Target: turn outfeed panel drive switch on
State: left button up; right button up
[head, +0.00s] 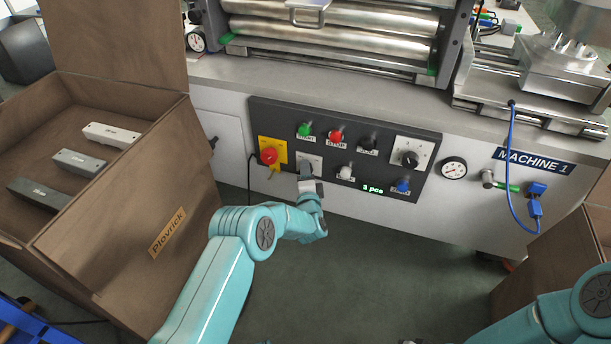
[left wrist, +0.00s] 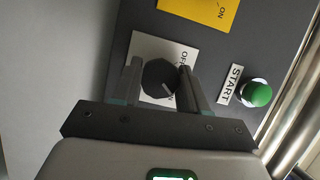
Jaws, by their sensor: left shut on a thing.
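The dark outfeed panel (head: 345,135) is set in the front of the machine. A black rotary switch on a white plate (head: 317,159) sits in its lower row, mostly hidden by my left gripper (head: 306,172) in the head view. In the left wrist view, the black knob (left wrist: 160,80) is between the two fingers of my left gripper (left wrist: 158,70), shut on it. The white plate (left wrist: 145,48) shows the label OFF beside the right finger. A light pointer line shows on the knob. My right gripper is not seen; only part of that arm shows at lower right.
A yellow plate with a red knob (head: 269,155) is just left of the switch. Green (head: 305,130) and red (head: 336,136) buttons are above. A black selector (head: 409,158) is to the right. An open brown box (head: 150,215) stands left; the floor in front is clear.

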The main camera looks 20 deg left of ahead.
pick_arm(q)
jog(key=shift+w+d+r+m+t, duration=0.15)
jog(key=shift+d+r+m+t, duration=0.2)
jog(key=shift+m, duration=0.35)
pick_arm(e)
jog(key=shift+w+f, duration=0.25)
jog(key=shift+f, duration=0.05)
pick_arm(q)
jog(key=shift+a, duration=0.1)
jog(key=o, duration=1.1)
jog(key=shift+f, duration=0.2)
jog(key=shift+c, duration=0.2)
jog(key=shift+a, duration=0.1)
jog(key=p+v, duration=0.6)
jog(key=v, duration=1)
jog(key=shift+s+p, duration=0.25)
jog(key=shift+p, duration=0.1)
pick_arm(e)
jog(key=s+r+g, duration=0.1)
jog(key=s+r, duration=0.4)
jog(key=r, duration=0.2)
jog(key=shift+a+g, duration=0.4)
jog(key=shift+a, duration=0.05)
